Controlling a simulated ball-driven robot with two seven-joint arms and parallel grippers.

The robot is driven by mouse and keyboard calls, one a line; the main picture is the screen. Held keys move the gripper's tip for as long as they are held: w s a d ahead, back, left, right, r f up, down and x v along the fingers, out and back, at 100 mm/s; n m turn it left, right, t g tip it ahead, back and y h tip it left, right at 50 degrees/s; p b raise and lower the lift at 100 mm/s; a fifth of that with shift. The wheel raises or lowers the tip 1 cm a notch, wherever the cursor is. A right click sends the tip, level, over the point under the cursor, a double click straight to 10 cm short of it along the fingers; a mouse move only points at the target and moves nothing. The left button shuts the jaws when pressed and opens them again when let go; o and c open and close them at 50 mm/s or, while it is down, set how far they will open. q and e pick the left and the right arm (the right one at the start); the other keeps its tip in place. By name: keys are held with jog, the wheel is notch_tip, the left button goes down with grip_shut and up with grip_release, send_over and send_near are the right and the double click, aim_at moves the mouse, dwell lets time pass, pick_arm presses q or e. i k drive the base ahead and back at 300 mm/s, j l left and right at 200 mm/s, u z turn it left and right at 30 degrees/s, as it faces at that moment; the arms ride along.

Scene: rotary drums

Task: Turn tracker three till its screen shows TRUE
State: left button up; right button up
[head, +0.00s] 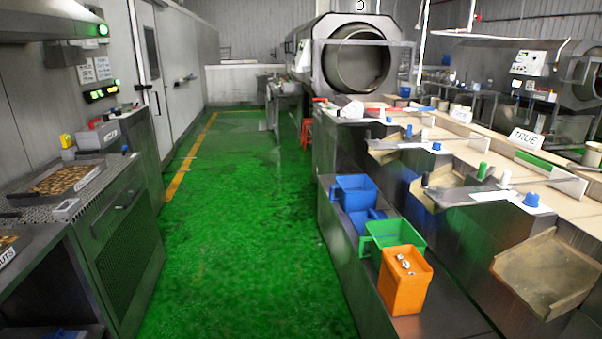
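A white sign or screen reading TRUE (526,138) stands tilted on the bench at the right. A similar white plate (460,113) stands further back on the same bench; its text is too small to read. Another white piece (352,109) lies near the bench's far end, also unreadable. I cannot tell which of these, if any, is tracker three. A round sign that looks like a 3 (360,5) hangs above the large metal drum (358,67) at the back. Neither of my grippers shows in the head view.
Blue (356,181), green (416,232) and orange (398,307) bins sit on the low ledge along the bench. A metal counter with a tray of brown pieces (62,180) stands at the left. The green floor (238,250) between them is clear.

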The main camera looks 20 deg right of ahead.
aim_at(532, 199)
jog(key=i+z, duration=0.45)
jog(key=i+j+z, duration=0.15)
jog(key=i+z, duration=0.3)
jog(key=i+j, duration=0.05)
jog(key=i, duration=0.05)
